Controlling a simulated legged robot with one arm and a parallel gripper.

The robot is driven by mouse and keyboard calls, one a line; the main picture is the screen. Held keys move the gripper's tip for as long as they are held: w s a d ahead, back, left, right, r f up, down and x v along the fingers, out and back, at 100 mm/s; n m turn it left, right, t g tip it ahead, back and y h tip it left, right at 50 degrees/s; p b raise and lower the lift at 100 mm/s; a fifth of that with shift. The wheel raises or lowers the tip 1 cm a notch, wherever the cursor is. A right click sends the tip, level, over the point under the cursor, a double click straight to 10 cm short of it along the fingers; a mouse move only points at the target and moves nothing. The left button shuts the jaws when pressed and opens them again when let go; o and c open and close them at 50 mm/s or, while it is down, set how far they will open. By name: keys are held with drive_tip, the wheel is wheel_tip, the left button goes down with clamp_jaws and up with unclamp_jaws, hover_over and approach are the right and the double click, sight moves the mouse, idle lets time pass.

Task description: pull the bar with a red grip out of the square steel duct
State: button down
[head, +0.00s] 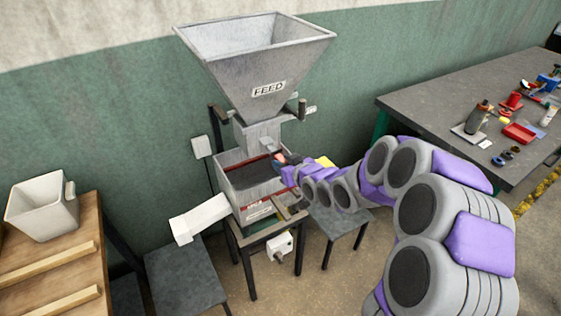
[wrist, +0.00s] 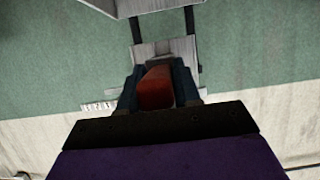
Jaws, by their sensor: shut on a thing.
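The red grip (wrist: 156,90) of the bar sits between the two dark fingers of my gripper (wrist: 158,82) in the wrist view. My gripper is shut on it. In the head view my gripper (head: 283,160) is at the right side of the machine, just below the square steel duct (head: 258,134); a small reddish patch shows at its tip. The duct also shows in the wrist view (wrist: 150,50), just beyond the grip. The rest of the bar is hidden, so I cannot tell how far it sits in the duct.
A steel feed hopper (head: 255,60) stands above the duct. An open box with dark contents (head: 240,192) and a white chute (head: 198,217) are below. A cluttered workbench (head: 450,100) stands at right. A wooden table with a white bin (head: 44,208) is at left.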

drive_tip(key=s+d, duration=0.3)
drive_tip(key=s, duration=0.2)
drive_tip(key=shift+s+d, duration=0.25)
drive_tip(key=shift+d, duration=0.15)
idle(0.4)
drive_tip(key=c, duration=0.7)
unclamp_jaws()
